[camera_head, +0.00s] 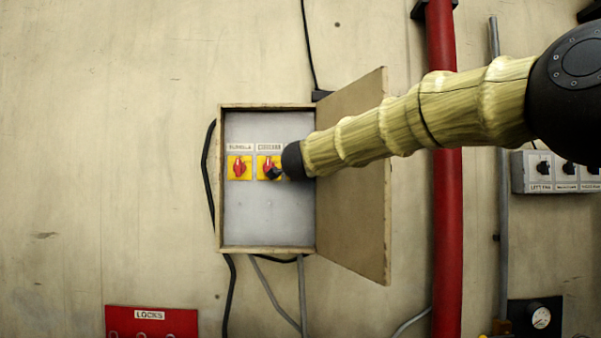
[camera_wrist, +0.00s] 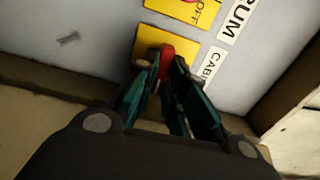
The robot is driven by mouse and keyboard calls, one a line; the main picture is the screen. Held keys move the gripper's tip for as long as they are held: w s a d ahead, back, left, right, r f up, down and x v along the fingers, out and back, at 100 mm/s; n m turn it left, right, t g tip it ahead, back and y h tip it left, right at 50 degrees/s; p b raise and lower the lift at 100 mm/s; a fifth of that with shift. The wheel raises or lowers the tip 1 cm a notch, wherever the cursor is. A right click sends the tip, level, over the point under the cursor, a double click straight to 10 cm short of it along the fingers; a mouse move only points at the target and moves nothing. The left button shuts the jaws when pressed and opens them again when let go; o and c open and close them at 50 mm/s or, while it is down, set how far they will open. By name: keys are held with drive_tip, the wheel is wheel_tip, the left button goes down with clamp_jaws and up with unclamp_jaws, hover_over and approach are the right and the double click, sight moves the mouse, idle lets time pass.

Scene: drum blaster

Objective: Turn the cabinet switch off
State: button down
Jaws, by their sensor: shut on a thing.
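The cabinet switch (camera_head: 262,160) is the right one of two yellow plates with red knobs inside an open wall box. In the wrist view its yellow plate (camera_wrist: 150,37) sits beside a partly hidden label starting "CAB". My gripper (camera_head: 277,173) reaches in from the right, and its fingertips are at this switch. In the wrist view the gripper (camera_wrist: 164,66) has its fingers on both sides of the red knob (camera_wrist: 166,55), closed on it. The fingers hide part of the knob and plate, so I cannot tell its setting.
The other switch (camera_head: 239,168) is just left, its red knob upright; its "DRUM" label (camera_wrist: 232,18) shows in the wrist view. The box door (camera_head: 362,215) stands open on the right, behind my arm. A red pipe (camera_head: 446,230) runs vertically farther right.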

drive_tip(key=shift+f+m, duration=0.1)
drive_tip(key=shift+m, duration=0.2)
drive_tip(key=c, duration=1.5)
unclamp_jaws()
drive_tip(key=s, duration=1.2)
drive_tip(key=shift+f, duration=0.1)
